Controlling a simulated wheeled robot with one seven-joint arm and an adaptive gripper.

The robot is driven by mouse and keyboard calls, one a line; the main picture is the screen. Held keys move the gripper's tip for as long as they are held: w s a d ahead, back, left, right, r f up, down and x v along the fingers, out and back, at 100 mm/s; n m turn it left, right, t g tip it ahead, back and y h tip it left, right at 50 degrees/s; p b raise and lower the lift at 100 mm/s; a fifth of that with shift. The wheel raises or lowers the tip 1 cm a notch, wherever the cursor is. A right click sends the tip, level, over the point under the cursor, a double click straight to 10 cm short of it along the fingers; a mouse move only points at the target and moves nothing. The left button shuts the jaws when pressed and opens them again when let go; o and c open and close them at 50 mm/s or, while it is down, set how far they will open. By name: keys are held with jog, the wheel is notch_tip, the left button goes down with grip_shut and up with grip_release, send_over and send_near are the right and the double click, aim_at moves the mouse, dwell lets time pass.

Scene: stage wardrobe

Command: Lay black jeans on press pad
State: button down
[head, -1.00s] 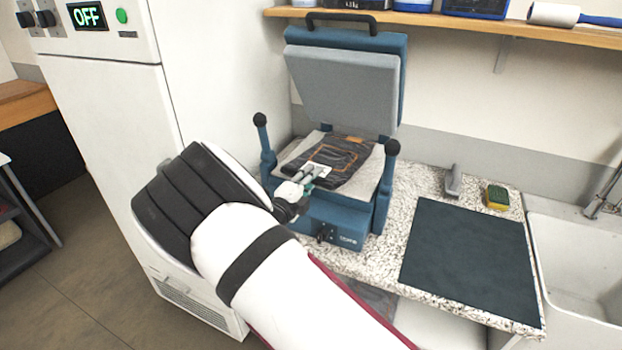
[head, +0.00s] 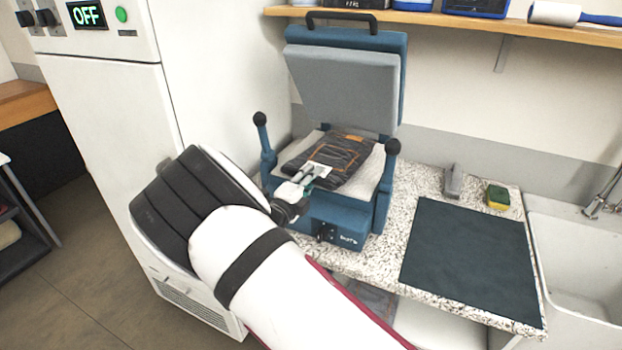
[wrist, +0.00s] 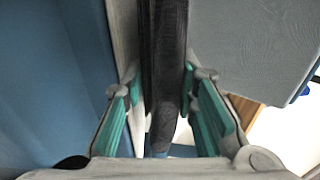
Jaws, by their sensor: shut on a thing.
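The black jeans (head: 343,157), folded with orange stitching and a pale patch near the front edge, lie over the light press pad (head: 366,185) of the blue press (head: 340,222). The press lid (head: 345,85) is raised. My gripper (head: 312,178) is at the front left edge of the jeans and is shut on them. In the wrist view, the dark cloth (wrist: 168,70) runs between the green-padded fingers (wrist: 160,95). The far underside of the jeans is hidden.
A dark mat (head: 470,255) lies on the speckled counter to the right, with a yellow-green sponge (head: 497,196) and a grey tool (head: 453,181) behind it. A sink (head: 580,265) is at far right. A white cabinet (head: 115,130) with an OFF display stands left. A shelf (head: 480,27) hangs above.

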jog(key=shift+s+d+f, duration=0.1)
jog(key=shift+f, duration=0.5)
jog(key=shift+s+d+f, duration=0.1)
jog(key=shift+f, duration=0.5)
grip_release()
jog(key=shift+a, duration=0.1)
jog(key=shift+s, duration=0.1)
jog(key=p+v, duration=0.4)
jog(key=v, duration=0.6)
jog(key=shift+s+r, duration=0.3)
jog(key=shift+r, duration=0.1)
dwell(0.6)
